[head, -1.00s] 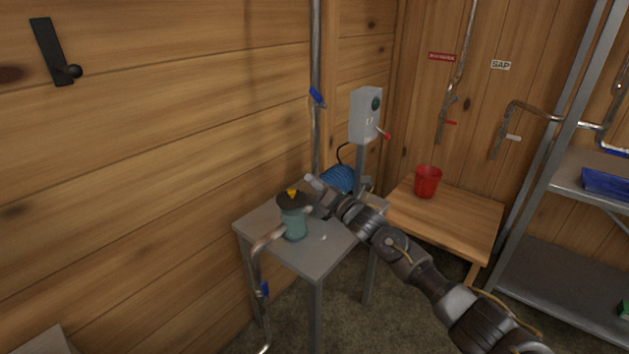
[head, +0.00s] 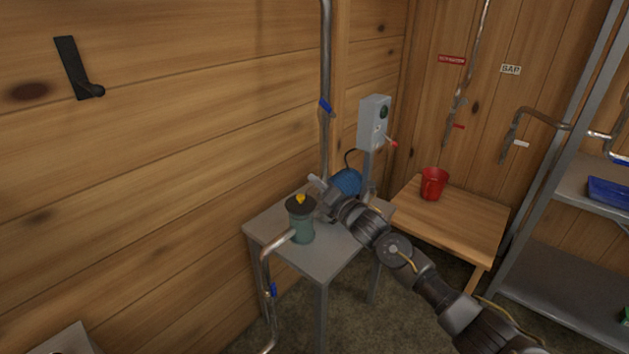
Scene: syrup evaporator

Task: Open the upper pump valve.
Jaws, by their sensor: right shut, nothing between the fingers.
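The upper pump valve has a blue handle (head: 326,107) on the vertical metal pipe (head: 326,60) that runs up the wall behind the pump stand. The handle sits slantwise across the pipe. The pump has a teal housing (head: 302,229) with a dark top and a yellow knob, and a blue motor (head: 347,182) behind it. My right gripper (head: 317,182) is shut and empty, in front of the pipe and below the blue handle, apart from it. Its arm hides part of the stand top. My left gripper is not in view.
A lower blue valve handle (head: 273,290) is on the pipe left of the grey stand (head: 283,255). A grey switch box (head: 374,122) with a red lever stands right of the pipe. A red bucket (head: 434,184) sits on a wooden table (head: 462,222). Metal shelves (head: 560,262) stand at right.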

